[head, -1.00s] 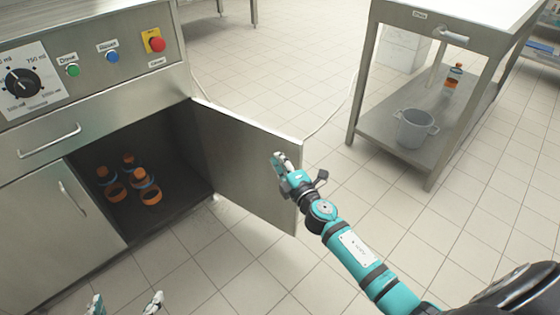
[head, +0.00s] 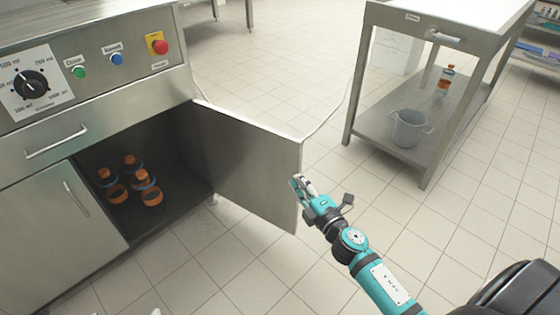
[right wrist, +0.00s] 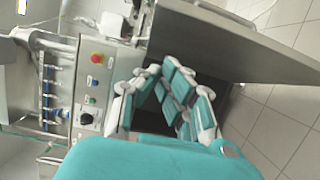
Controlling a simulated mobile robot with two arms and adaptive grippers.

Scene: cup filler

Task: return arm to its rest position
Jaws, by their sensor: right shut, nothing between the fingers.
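My right arm reaches in from the lower right of the head view. Its teal and white gripper (head: 302,186) is shut and empty, in front of the free edge of the open cabinet door (head: 245,160). I cannot tell whether it touches the door. In the right wrist view the gripper (right wrist: 168,85) shows teal finger pads with nothing held, and the door (right wrist: 240,40) spans the upper right. Only a small pale tip of my left gripper (head: 156,312) shows at the bottom edge of the head view. The rest of it is out of frame.
The steel machine's control panel (head: 105,65) has a dial and several buttons. Tiled floor between is clear.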

